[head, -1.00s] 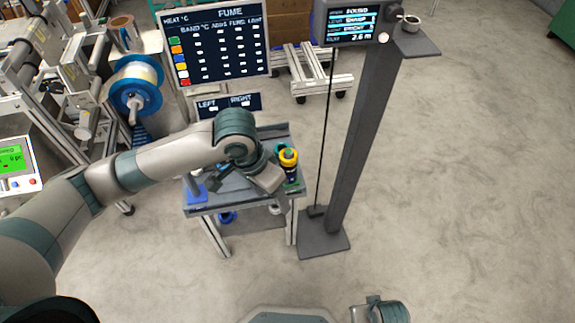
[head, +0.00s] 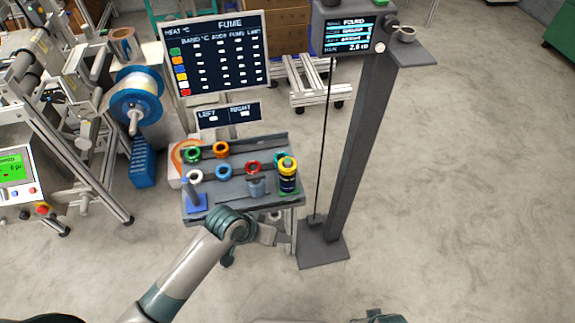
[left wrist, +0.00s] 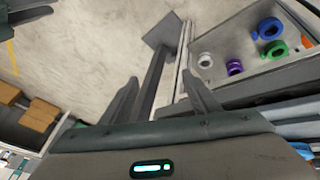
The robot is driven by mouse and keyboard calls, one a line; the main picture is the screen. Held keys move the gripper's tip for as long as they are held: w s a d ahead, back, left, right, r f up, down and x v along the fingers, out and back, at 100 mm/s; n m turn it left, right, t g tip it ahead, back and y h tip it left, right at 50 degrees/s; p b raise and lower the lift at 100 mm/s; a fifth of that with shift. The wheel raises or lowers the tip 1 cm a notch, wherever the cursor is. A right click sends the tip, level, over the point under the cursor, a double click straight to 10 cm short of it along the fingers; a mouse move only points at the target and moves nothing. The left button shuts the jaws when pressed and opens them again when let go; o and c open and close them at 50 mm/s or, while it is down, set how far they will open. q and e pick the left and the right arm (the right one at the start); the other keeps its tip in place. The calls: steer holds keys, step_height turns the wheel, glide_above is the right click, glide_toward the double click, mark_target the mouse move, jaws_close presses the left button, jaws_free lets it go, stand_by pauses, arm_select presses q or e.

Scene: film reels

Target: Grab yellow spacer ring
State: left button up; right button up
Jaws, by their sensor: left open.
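The yellow spacer ring (head: 288,163) sits at the top of a dark upright stack with a yellow label (head: 288,180), on a green base at the right end of the small bench (head: 228,193). My left gripper (head: 275,237) is low in front of the bench, below and apart from the ring, with its jaws to the right. In the left wrist view its two fingers (left wrist: 163,95) are spread with nothing between them. The yellow ring cannot be made out in that view. My right gripper does not show.
Green, orange (head: 221,149), white, blue (head: 223,170) and red (head: 253,167) rings lie on the bench. A blue-based post (head: 195,200) stands at its left front. A dark stand (head: 360,140) with a screen rises to the right.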

arm_select(q)
steer(key=s+a+f+n+y, duration=0.1)
steer(key=s+a+f+y, duration=0.3)
steer(key=s+a+f, duration=1.1)
steer(key=s+f, duration=0.2)
steer(key=s, duration=0.2)
steer(key=shift+a+n+g, duration=0.15)
steer(key=shift+n+g, duration=0.15)
steer(key=shift+g, duration=0.1)
steer(key=shift+s, duration=0.1)
